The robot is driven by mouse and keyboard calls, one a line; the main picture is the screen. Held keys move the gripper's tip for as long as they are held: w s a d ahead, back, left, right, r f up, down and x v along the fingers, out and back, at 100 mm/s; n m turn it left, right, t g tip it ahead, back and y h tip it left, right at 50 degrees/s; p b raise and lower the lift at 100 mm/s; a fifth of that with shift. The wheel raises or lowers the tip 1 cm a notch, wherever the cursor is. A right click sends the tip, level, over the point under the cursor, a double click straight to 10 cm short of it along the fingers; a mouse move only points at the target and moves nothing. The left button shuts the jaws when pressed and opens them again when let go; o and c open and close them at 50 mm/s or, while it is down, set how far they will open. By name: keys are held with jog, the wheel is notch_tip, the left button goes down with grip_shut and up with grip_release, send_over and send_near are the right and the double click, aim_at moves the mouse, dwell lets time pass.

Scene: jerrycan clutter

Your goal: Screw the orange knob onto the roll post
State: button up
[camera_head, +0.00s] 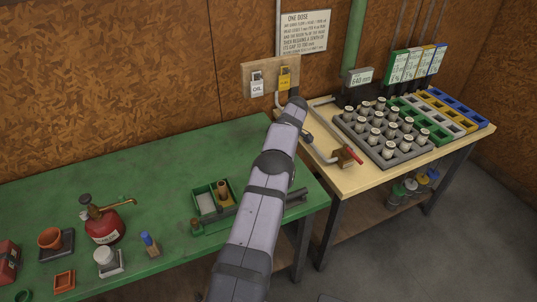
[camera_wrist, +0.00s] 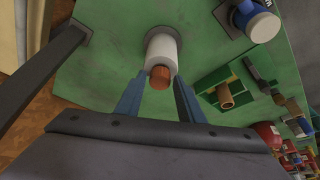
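In the wrist view a white roll (camera_wrist: 161,46) stands out from the green surface, its near end toward the camera. The orange knob (camera_wrist: 160,78) is at that near end, in line with the roll. The post itself is hidden, and I cannot tell how far the knob is threaded. My gripper (camera_wrist: 160,83) has its two blue fingers on either side of the knob and the roll's near end. Gaps show between the fingers and the knob, so it appears open. In the head view my arm hides the roll, the knob and my gripper.
On the green bench (camera_head: 150,178) are a green tray (camera_head: 194,225) with a tan cylinder (camera_head: 223,191), a red oil can (camera_head: 104,225) and a blue-topped item (camera_head: 149,243). A grey rack (camera_head: 392,158) of several jars stands on the right bench.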

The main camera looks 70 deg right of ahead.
jog(key=c, duration=0.7)
jog(key=shift+c, duration=0.2)
jog(key=shift+b, duration=0.35)
jog(key=shift+w+a+m+g+h+b, duration=0.15)
jog(key=shift+m+g+h+b, duration=0.25)
jog(key=shift+m+b, duration=0.9)
jog(key=shift+m+h, duration=0.5)
jog(key=shift+m, duration=0.7)
jog(key=shift+a+m, duration=0.15)
jog(key=shift+m, duration=0.65)
jog(key=shift+w+m+g+h+p, duration=0.1)
jog(key=shift+m+g+h+p, duration=0.35)
jog(key=shift+m, duration=0.4)
jog(key=shift+w+m+g+h+p, duration=0.15)
jog(key=shift+m+g+p, duration=0.1)
jog(key=shift+m+p, duration=0.45)
jog(key=shift+s+m, duration=0.1)
jog(key=shift+m, duration=0.15)
